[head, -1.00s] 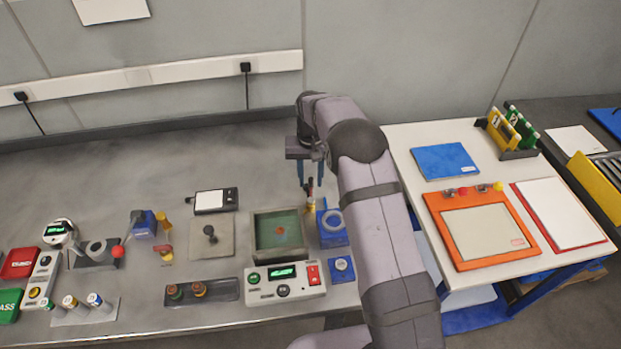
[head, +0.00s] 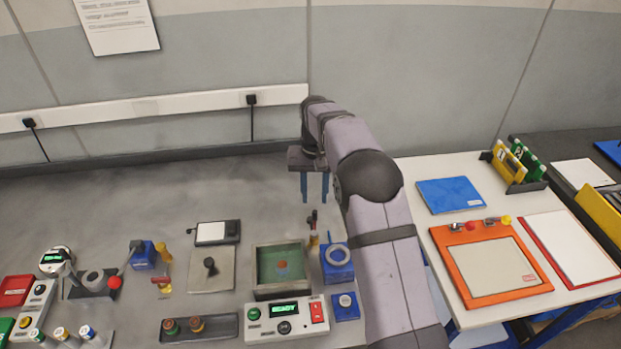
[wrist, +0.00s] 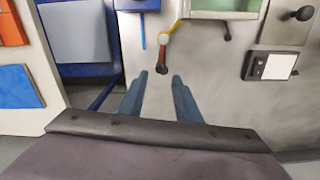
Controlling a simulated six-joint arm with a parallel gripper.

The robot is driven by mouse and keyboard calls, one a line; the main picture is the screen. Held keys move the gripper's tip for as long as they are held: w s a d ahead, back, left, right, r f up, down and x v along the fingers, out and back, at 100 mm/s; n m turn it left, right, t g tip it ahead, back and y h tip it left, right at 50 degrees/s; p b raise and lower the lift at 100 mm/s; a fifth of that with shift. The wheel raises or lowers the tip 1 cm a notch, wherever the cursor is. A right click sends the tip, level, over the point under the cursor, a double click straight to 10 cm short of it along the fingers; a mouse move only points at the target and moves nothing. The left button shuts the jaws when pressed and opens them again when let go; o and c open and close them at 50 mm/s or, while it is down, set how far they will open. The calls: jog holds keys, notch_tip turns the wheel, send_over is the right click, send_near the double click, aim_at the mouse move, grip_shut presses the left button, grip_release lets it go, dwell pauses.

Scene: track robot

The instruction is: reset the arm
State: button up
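My gripper (head: 315,188) hangs above the grey bench behind the soldering-type tool, with its two blue fingers pointing down. In the wrist view my gripper (wrist: 162,76) shows two blue fingers spread apart with nothing between them. A small tool with a dark handle (head: 313,217) stands at the blue stand (head: 337,262), apart from the fingers. The tool also shows in the wrist view (wrist: 166,50), beyond the fingertips. My forearm hides part of the bench's right end.
A green-floored tray (head: 282,292) and a control box reading READY (head: 286,322) stand near the blue stand. A white table (head: 410,170) at the right bears a blue folder (head: 449,194) and an orange board (head: 490,262). The bench's back middle is clear.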

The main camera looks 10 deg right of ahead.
jog(key=shift+s, duration=0.1)
jog(key=shift+s+d+r, duration=0.1)
jog(key=shift+s+r, duration=0.1)
jog(key=shift+s, duration=0.05)
jog(key=s+d+n, duration=0.1)
jog(key=s+d, duration=0.1)
jog(key=s, duration=1.4)
jog(key=s+d+f, duration=0.1)
jog(key=s+d, duration=0.1)
jog(key=s, duration=1.4)
jog(key=shift+n, duration=0.4)
